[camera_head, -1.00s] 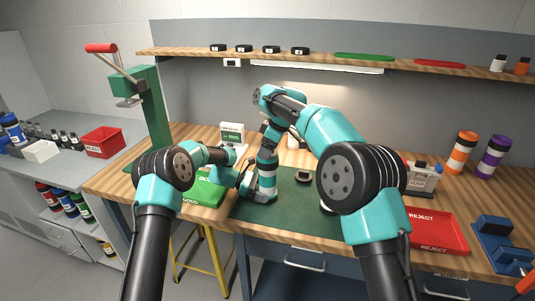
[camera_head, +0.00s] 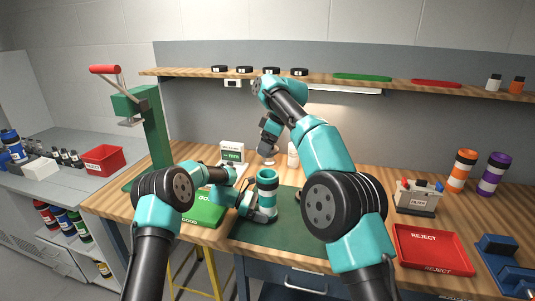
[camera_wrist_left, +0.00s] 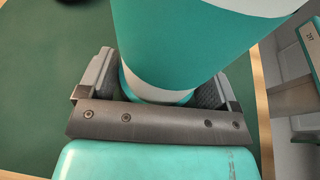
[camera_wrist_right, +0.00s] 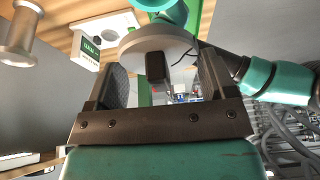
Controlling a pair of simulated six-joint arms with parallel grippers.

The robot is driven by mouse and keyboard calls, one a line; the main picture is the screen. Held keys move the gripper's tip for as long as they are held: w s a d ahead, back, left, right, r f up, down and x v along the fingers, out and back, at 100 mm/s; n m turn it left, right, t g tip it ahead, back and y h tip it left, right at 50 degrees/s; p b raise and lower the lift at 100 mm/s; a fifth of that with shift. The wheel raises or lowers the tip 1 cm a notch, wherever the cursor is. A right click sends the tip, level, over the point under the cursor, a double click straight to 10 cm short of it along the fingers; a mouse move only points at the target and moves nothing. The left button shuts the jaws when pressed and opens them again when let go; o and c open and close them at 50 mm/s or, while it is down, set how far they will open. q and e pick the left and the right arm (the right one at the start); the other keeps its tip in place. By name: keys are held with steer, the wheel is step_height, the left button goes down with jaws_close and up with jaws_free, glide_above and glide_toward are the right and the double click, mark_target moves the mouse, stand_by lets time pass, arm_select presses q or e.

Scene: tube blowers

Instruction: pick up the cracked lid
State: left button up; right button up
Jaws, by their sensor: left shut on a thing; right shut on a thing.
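A teal-and-white striped tube (camera_head: 267,190) stands upright on the green mat (camera_head: 285,232), its top open. My left gripper (camera_head: 262,212) is shut around its lower part, and the left wrist view shows the tube (camera_wrist_left: 190,50) between both fingers. My right gripper (camera_head: 268,152) is raised behind and above the tube, clear of it. In the right wrist view it is shut on a round grey lid (camera_wrist_right: 178,46) with a black knob.
A green GOOD tray (camera_head: 205,213) lies left of the tube and a red REJECT tray (camera_head: 432,250) at the right. A dark round thing (camera_wrist_left: 62,14) lies on the mat. A green press (camera_head: 150,120) stands at the left. A shelf (camera_head: 400,80) runs along the back wall.

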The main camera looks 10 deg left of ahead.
steer(key=shift+r, duration=0.65)
arm_select(q)
steer(key=o, duration=0.8)
steer(key=shift+o, duration=0.2)
steer(key=v, duration=1.2)
steer(key=shift+a, duration=0.1)
